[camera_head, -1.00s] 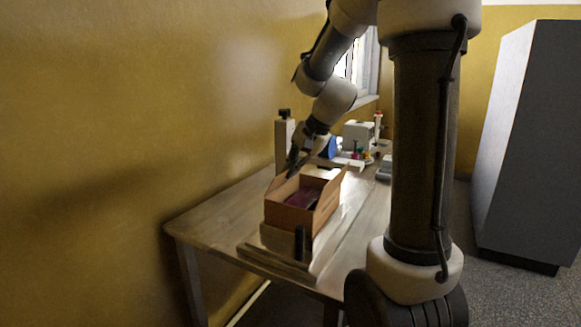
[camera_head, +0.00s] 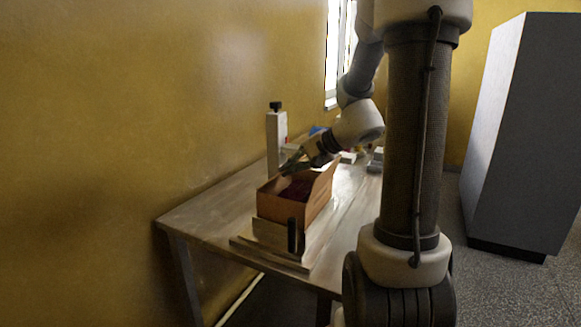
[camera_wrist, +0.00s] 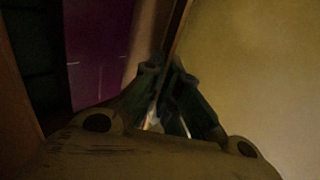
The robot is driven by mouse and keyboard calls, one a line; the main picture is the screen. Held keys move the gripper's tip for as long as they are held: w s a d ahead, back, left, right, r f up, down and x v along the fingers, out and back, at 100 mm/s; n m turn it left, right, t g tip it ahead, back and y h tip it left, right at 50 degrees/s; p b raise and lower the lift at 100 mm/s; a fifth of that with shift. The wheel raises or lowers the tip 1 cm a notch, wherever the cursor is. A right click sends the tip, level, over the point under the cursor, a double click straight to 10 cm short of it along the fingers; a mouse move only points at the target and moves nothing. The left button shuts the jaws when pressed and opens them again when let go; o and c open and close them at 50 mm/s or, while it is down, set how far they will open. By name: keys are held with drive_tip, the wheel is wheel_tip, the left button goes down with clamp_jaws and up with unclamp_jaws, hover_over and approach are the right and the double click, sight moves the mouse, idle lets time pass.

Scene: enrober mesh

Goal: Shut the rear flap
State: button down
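An open brown cardboard box (camera_head: 282,210) stands on the table in the head view. Dark purple contents (camera_head: 297,190) lie inside; they also show as a purple surface in the wrist view (camera_wrist: 98,45). A flap (camera_head: 324,188) stands up along the box's right side. My gripper (camera_head: 284,170) is at the box's far left top edge, pointing down-left. In the wrist view my gripper's fingertips (camera_wrist: 166,68) are close together, beside a thin brown edge (camera_wrist: 179,25) of the box. The rear flap is hard to make out behind the gripper, and I cannot tell whether they touch.
The box sits on a wooden fixture with a black post (camera_head: 292,235) in front. A pale upright post with a black knob (camera_head: 276,140) stands behind the box. The wooden table (camera_head: 205,218) is clear to the left, beside the yellow wall (camera_head: 120,120).

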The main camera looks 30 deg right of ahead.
drive_tip(key=c, duration=1.7)
unclamp_jaws()
drive_tip(key=shift+s, duration=0.1)
drive_tip(key=v, duration=1.2)
